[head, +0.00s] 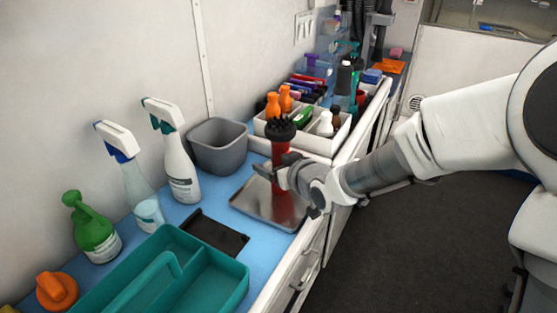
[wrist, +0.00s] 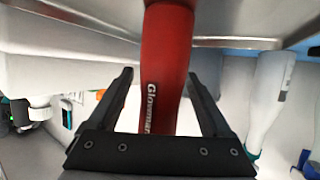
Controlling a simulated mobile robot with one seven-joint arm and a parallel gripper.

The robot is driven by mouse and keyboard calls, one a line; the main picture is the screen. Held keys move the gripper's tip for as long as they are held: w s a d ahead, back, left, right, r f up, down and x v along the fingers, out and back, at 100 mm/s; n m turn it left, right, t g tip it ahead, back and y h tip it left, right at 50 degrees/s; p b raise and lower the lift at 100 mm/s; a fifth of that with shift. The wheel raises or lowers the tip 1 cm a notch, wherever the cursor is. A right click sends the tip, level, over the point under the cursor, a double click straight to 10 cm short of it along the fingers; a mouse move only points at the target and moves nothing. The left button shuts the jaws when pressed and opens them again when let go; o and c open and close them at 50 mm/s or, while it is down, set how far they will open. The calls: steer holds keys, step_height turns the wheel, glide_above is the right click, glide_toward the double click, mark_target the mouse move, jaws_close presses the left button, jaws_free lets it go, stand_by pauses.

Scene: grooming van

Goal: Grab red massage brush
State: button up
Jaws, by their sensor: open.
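The red massage brush (head: 281,152) stands upright on a shallow metal tray (head: 254,214), with its black knobbed head at the top. Its red handle, with white lettering, also shows in the wrist view (wrist: 167,60). My gripper (head: 275,172) is at the handle from the right side. In the wrist view my gripper (wrist: 158,78) has its two fingers apart, one on each side of the handle, with visible gaps. The fingers partly hide the handle in the head view.
A grey bin (head: 218,147) and spray bottles (head: 178,160) stand left of the tray. A white organizer (head: 318,143) with several bottles is close behind the brush. A teal caddy (head: 214,283) and a black flat item (head: 214,233) lie in front. The floor at right is clear.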

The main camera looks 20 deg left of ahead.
jaws_close()
stand_by(0.5)
